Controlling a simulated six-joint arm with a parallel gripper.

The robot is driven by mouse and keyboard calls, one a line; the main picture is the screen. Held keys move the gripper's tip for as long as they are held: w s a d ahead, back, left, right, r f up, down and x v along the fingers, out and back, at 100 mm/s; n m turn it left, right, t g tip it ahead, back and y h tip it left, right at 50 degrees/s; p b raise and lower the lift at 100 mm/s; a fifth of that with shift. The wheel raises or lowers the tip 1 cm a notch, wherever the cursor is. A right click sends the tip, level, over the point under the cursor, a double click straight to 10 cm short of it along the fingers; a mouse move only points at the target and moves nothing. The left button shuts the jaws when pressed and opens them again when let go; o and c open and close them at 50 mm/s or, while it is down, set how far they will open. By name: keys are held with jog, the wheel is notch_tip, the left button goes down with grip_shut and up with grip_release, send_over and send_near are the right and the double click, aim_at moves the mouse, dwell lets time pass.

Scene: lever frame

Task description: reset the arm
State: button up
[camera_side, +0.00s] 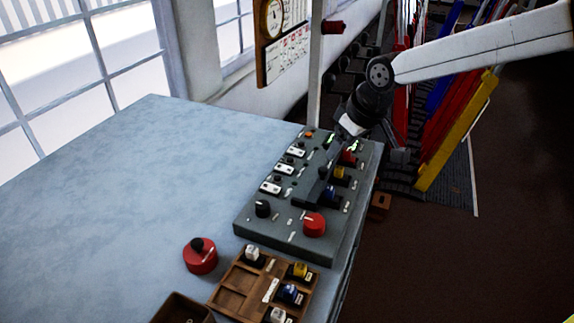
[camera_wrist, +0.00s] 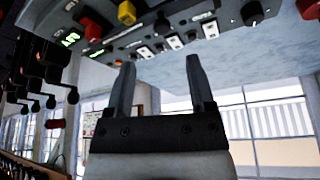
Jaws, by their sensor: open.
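My gripper (camera_wrist: 160,60) is open and empty in the wrist view, its two dark fingers apart. In the side view my arm reaches in from the upper right and ends over the back part of a grey control panel (camera_side: 283,233). The fingers are hard to tell from the dark panel parts there. The panel carries a red knob (camera_side: 314,225), a black knob (camera_side: 262,208), white switches (camera_side: 270,187), a yellow button (camera_side: 339,172) and a blue one (camera_side: 329,193). I cannot tell whether my fingers touch the panel.
The panel lies on a blue-grey table (camera_side: 130,180), clear on the left. A red round knob (camera_side: 200,257) and a wooden tray (camera_side: 228,297) with several small blocks are in front. Dark levers (camera_wrist: 45,75) stand beside the table, near coloured levers (camera_side: 458,130). A post (camera_side: 315,70) rises behind.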

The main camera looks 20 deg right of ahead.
jog(key=s+d+f+m, duration=0.1)
jog(key=s+d+f, duration=0.2)
jog(key=s+d, duration=0.2)
jog(key=s+d+f+m+g+h, duration=0.1)
jog(key=s+d+f+m, duration=0.1)
jog(key=s+d, duration=0.4)
jog(key=s+d+f+m, duration=0.1)
jog(key=s+d+f, duration=0.3)
jog(key=s, duration=0.5)
jog(key=shift+s+d+f+m+h, duration=0.3)
jog(key=shift+s+d, duration=0.1)
jog(key=shift+d, duration=0.55)
